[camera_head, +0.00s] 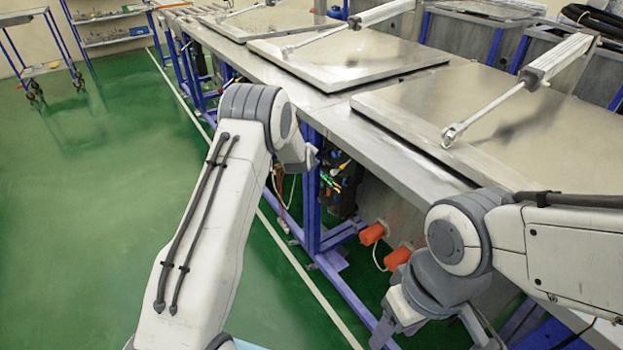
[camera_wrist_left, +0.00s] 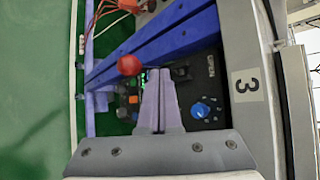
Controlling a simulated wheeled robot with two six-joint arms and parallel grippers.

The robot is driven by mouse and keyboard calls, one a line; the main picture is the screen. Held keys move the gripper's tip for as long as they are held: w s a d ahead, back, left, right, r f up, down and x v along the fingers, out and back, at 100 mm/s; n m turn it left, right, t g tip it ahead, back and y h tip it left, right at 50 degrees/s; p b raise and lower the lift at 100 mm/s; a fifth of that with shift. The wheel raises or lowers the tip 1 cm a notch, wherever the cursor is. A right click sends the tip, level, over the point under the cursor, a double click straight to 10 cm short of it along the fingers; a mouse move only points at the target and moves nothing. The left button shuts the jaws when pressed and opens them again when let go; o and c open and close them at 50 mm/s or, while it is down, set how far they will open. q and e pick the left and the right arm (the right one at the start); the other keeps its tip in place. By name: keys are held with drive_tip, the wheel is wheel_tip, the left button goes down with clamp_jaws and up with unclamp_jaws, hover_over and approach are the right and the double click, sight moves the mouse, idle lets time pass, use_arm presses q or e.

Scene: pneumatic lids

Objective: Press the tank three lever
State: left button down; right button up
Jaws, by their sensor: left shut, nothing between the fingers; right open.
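In the left wrist view, a round red knob (camera_wrist_left: 130,65), which looks like the lever's end, stands out in front of a black control panel (camera_wrist_left: 212,68). A label with the number 3 (camera_wrist_left: 246,84) is on the metal edge beside the panel. My left gripper (camera_wrist_left: 158,72) is shut and empty, its tips just beside the red knob in the picture; I cannot tell whether they touch. In the head view my left arm hides most of its gripper, and the dark panel (camera_head: 345,185) shows beyond its wrist. My right gripper (camera_head: 432,325) is open and empty, low at the right.
A blue knob (camera_wrist_left: 201,109) and small coloured buttons are on the panel near my left fingers. A blue frame beam (camera_wrist_left: 150,45) runs close by. Flat metal lids (camera_head: 345,55) with pneumatic cylinders lie on the long steel bench. Orange plugs (camera_head: 372,234) hang below.

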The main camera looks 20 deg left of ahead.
use_arm(q)
drive_tip(key=shift+r, duration=0.1)
use_arm(e)
drive_tip(key=shift+r, duration=0.1)
idle(0.3)
use_arm(q)
drive_tip(key=shift+r+p, duration=0.65)
drive_tip(key=shift+r, duration=0.05)
use_arm(e)
drive_tip(key=shift+r, duration=0.6)
